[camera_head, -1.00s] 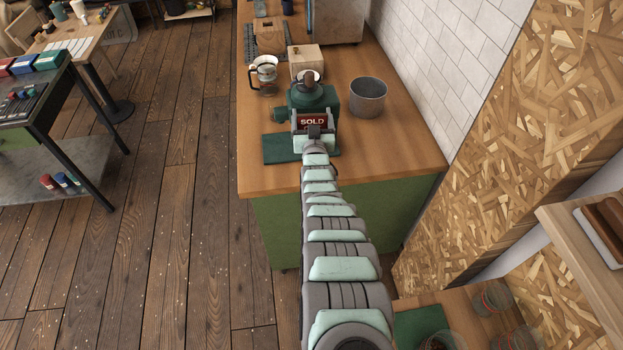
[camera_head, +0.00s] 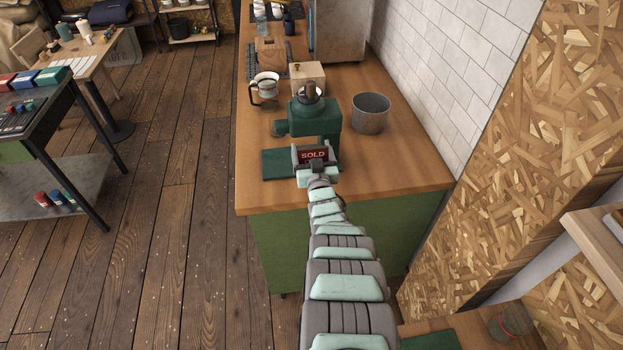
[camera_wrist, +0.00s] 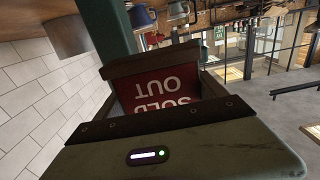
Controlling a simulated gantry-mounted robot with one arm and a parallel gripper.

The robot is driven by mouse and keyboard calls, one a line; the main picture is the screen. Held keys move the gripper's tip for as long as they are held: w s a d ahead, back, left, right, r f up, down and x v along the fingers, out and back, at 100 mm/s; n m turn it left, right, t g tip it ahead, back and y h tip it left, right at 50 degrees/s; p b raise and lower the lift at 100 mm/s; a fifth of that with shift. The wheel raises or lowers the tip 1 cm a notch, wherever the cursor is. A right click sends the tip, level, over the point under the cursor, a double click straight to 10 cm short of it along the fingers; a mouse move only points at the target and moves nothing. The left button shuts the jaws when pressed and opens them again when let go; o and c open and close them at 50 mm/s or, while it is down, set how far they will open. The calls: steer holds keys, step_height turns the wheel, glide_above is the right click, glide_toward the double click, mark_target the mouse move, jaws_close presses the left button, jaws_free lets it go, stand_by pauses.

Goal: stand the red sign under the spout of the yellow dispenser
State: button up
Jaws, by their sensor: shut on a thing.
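In the wrist view the sign (camera_wrist: 160,97) shows upside down between the dark jaws of my gripper (camera_wrist: 158,92), reading "SOLD OUT". The jaws and hand hide its edges. The head view does not show clearly whether its foot touches the counter. I see no yellow dispenser; the machine with an overhanging top is green.
A green mat (camera_head: 279,164) lies left of the sign. A grey metal pot (camera_head: 370,114) stands right of the machine, and a glass jug (camera_head: 264,88) and wooden box (camera_head: 307,77) stand behind. The front right of the counter (camera_head: 400,170) is clear.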

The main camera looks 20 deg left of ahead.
step_height(320, 180, down, 8)
steer(key=shift+r+b, duration=0.25)
steer(key=shift+b, duration=0.9)
step_height(320, 180, down, 4)
steer(key=b, duration=0.3)
steer(key=shift+f, duration=0.15)
steer(key=shift+r, duration=0.2)
steer(key=shift+f, duration=0.1)
steer(key=o, duration=1.3)
